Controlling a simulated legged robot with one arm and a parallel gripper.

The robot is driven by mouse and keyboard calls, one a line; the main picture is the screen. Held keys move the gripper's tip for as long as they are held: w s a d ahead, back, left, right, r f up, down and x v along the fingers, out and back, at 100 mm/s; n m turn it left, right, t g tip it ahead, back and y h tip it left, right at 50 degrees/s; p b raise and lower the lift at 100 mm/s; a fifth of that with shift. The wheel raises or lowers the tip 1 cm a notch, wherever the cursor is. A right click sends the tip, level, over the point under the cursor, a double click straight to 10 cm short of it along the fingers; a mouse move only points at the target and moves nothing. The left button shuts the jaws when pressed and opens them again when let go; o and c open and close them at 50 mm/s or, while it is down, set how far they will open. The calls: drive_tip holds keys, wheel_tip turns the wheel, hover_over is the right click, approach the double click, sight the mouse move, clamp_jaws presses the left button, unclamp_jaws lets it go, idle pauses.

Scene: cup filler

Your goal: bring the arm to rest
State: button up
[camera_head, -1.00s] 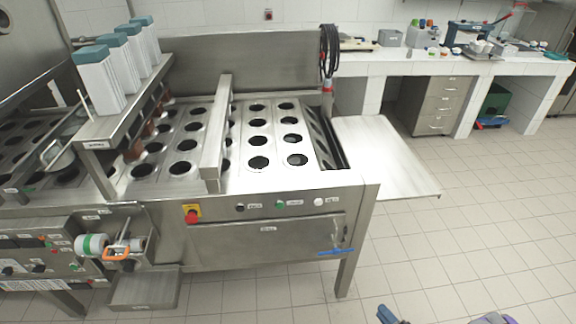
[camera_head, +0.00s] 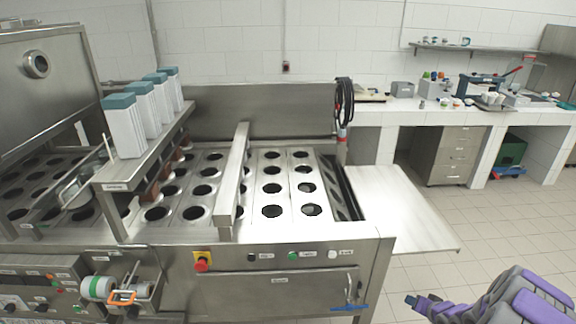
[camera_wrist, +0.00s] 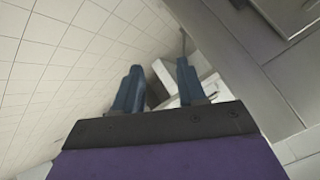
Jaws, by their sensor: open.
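My gripper (camera_head: 411,300) shows at the lower right of the head view, at the end of my purple and grey arm. It is in front of the filler machine's right end, over the floor. In the wrist view my gripper (camera_wrist: 158,88) has its two blue fingers apart with nothing between them. Tiled floor and part of a pale surface lie beyond the fingers.
The steel cup filler (camera_head: 270,285) with rows of round holes fills the left and middle. A flat steel side shelf (camera_head: 405,210) juts from its right end, near my arm. A white tiled bench (camera_head: 440,112) stands behind. The floor (camera_head: 510,235) at right is clear.

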drive_tip(key=s+a+r+n+g+h, duration=0.1)
drive_tip(key=s+a+r+g+h, duration=0.25)
drive_tip(key=r, duration=0.65)
drive_tip(key=s+a+r+n+g, duration=0.15)
drive_tip(key=s+a+r, duration=0.25)
drive_tip(key=a+r, duration=0.5)
drive_tip(key=s+a+r+n+g, duration=0.1)
drive_tip(key=s+a+r, duration=0.3)
drive_tip(key=s, duration=0.6)
drive_tip(key=s+a+r+n+g+y, duration=0.1)
drive_tip(key=s+a+r+g, duration=0.2)
drive_tip(key=s+a, duration=0.4)
drive_tip(key=s+a+r+n+g+y, duration=0.1)
drive_tip(key=s+a+r, duration=0.5)
drive_tip(key=s, duration=0.9)
drive_tip(key=shift+s+a+g, duration=0.15)
drive_tip(key=shift+s+g, duration=0.1)
drive_tip(key=shift+g, duration=0.35)
drive_tip(key=shift+y, duration=0.25)
